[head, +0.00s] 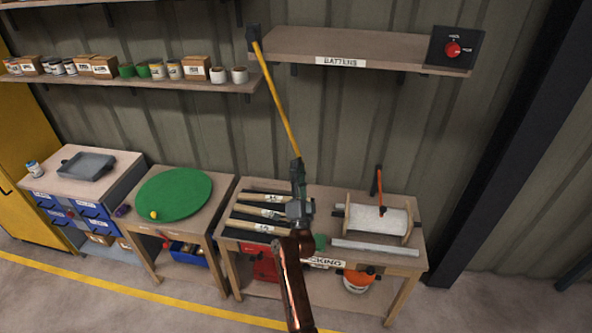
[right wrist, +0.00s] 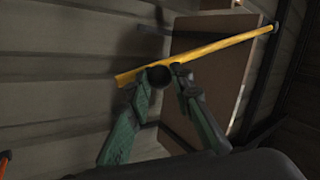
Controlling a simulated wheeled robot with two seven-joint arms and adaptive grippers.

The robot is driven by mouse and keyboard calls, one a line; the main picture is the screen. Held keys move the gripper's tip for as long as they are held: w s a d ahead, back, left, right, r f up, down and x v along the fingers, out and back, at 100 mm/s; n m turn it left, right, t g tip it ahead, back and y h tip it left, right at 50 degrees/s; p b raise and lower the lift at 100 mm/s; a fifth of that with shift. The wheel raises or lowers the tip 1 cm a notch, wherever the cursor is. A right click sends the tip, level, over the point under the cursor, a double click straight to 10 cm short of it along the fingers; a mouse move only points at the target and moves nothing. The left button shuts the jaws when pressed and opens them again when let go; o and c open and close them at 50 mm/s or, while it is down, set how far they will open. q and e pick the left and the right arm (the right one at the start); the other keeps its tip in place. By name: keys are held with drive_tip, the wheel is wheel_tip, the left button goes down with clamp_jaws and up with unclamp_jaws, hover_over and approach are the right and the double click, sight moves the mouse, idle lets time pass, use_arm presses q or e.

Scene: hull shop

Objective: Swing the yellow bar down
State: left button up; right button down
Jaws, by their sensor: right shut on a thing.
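The yellow bar (head: 275,96) runs from a dark wall mount (head: 253,38) at the left end of the battens shelf, steeply down and slightly right. Its lower end meets my right gripper (head: 297,166), raised above the workbench. In the right wrist view the bar (right wrist: 215,48) crosses beyond the fingertips. A dark round knob (right wrist: 160,76) on the bar sits between the fingers of the right gripper (right wrist: 164,78), which is shut on it. My left gripper is in neither view.
The battens shelf (head: 390,54) is right of the bar; a dark panel with a red knob (head: 452,49) stands at its end. Below, the workbench (head: 408,255) holds battens and a white roll (head: 375,221). A green disc (head: 180,195) lies on the table to its left.

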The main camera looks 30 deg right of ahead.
idle(0.3)
drive_tip(key=c, duration=2)
unclamp_jaws()
drive_tip(key=shift+d, duration=0.1)
